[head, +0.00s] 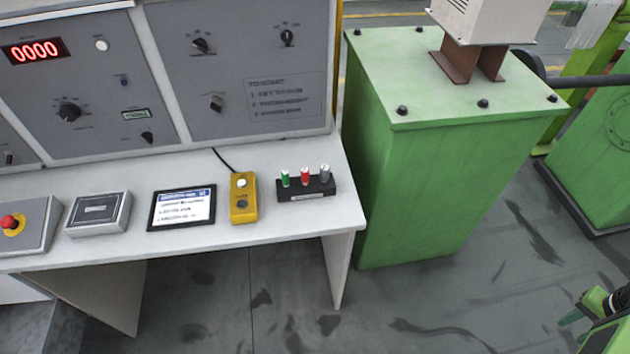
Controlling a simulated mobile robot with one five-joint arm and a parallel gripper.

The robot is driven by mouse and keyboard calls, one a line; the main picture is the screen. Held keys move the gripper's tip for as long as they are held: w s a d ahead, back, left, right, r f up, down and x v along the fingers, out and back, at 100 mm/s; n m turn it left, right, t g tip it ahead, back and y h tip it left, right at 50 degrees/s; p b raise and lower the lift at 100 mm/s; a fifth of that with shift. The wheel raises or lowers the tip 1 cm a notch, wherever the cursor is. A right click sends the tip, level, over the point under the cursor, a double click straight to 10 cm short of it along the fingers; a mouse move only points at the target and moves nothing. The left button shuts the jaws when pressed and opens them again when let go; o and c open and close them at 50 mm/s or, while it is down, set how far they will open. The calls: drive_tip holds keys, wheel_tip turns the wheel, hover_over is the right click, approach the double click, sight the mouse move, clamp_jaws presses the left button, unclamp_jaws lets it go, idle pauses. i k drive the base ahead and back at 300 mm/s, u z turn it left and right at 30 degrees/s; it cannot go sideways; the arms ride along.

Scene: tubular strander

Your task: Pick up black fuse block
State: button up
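The black fuse block (306,191) sits on the white desk near its right end. It is a low dark block with a pale label on its front. A green fuse, a red fuse and a grey fuse stand upright in it in a row. What looks like my gripper (582,322) shows at the lower right corner, green and dark, partly cut off by the picture edge. It is well to the right of the desk and apart from the fuse block. Its fingers are too small and cut off to tell open from shut.
A yellow push-button box (243,198) with a cable stands just left of the block. Further left are a tablet (182,207), a grey box (98,214) and a red stop button (10,222). The control panel (240,75) rises behind. A green cabinet (430,165) stands right of the desk.

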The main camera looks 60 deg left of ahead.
sight(297, 191)
drive_tip(key=z, duration=5.35)
drive_tip(key=i, duration=0.1)
drive_tip(key=z, duration=2.25)
drive_tip(key=i, duration=0.15)
drive_tip(key=z, duration=0.65)
drive_tip(key=i, duration=0.8)
drive_tip(key=u, duration=0.15)
drive_tip(key=k, duration=0.85)
drive_tip(key=z, duration=0.2)
drive_tip(key=i, duration=0.85)
drive_tip(key=u, duration=0.1)
